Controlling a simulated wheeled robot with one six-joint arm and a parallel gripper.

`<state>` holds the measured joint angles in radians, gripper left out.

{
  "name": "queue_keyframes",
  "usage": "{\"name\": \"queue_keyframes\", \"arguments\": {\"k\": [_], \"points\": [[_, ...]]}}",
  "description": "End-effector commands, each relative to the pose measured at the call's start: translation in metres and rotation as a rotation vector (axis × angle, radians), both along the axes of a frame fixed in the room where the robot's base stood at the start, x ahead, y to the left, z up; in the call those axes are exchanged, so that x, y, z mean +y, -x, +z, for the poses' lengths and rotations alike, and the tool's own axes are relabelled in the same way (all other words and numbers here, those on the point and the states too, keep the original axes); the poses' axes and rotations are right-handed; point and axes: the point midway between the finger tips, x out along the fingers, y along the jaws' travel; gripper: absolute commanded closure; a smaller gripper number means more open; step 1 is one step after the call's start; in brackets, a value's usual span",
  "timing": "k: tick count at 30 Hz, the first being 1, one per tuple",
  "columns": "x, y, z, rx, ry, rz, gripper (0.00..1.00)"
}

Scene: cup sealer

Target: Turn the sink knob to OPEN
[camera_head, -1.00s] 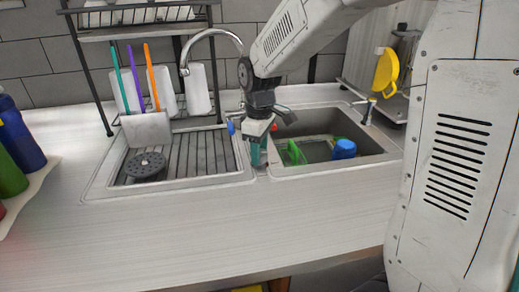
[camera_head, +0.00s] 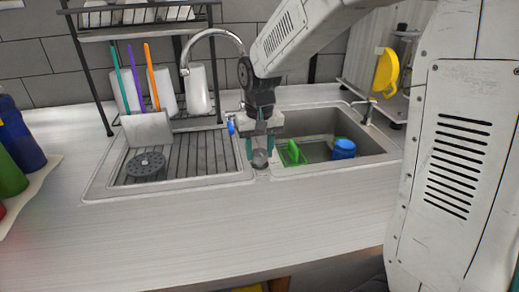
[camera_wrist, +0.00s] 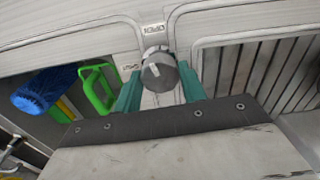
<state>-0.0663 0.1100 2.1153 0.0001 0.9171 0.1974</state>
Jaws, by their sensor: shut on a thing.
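The grey round sink knob (camera_head: 260,159) sits on the strip between the two basins. In the wrist view the knob (camera_wrist: 159,72) is between the two teal fingers of my gripper (camera_wrist: 160,88), with a pale mark on its face. My gripper (camera_head: 260,148) points down and is shut on the knob. One label (camera_wrist: 155,29) beside the knob seems to read OPEN; a second label (camera_wrist: 129,68) is too small to read surely. The curved faucet (camera_head: 212,33) rises behind the sink.
The right basin holds a blue item (camera_head: 344,149) and a green item (camera_head: 293,152). The left drainboard (camera_head: 205,158) has a dark round strainer (camera_head: 146,165). A dish rack (camera_head: 108,125) stands behind it. Bottles (camera_head: 20,140) stand at far left. The front counter (camera_head: 200,225) is clear.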

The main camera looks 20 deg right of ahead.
Motion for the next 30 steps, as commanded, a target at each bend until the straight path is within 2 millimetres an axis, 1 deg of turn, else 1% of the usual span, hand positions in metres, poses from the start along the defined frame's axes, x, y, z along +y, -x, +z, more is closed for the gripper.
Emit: {"name": "queue_keyframes", "arguments": {"k": [6,12,19,30], "points": [[-0.0003,-0.0012,0.0011,-0.004,0.001,-0.145,0.82],[-0.0003,-0.0013,0.0012,-0.004,0.000,-0.230,0.82],[-0.0003,-0.0014,0.0013,-0.005,0.000,-0.272,0.82],[-0.0003,-0.0014,0.0014,-0.005,0.000,-0.278,0.82]]}}
